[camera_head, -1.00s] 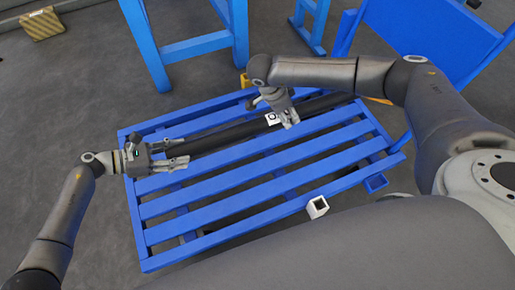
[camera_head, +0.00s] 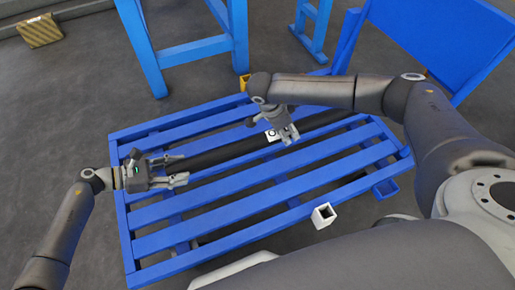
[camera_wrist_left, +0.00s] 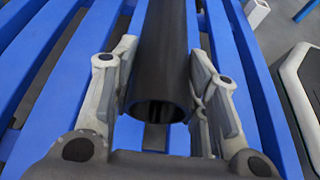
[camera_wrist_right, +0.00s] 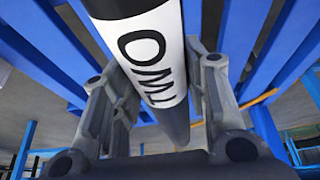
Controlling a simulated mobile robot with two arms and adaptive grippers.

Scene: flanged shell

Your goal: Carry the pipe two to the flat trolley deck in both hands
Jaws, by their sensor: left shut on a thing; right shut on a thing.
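Pipe two (camera_head: 232,150) is a long dark tube with a white band marked "TWO" (camera_wrist_right: 150,52) in the right wrist view. It lies along the blue slatted deck (camera_head: 240,190), slanting up to the right in the head view. My left gripper (camera_head: 180,170) is shut on the pipe near its left end; the open pipe end (camera_wrist_left: 158,105) shows between the fingers in the left wrist view. My right gripper (camera_head: 292,136) is shut around the pipe beside the white band. The pipe is over the slats; I cannot tell whether it touches them.
A blue upright panel (camera_head: 432,38) stands at the deck's far right. Blue frames (camera_head: 185,50) stand behind the deck. A white square tube end (camera_head: 323,215) and a blue one (camera_head: 386,188) are at the near edge.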

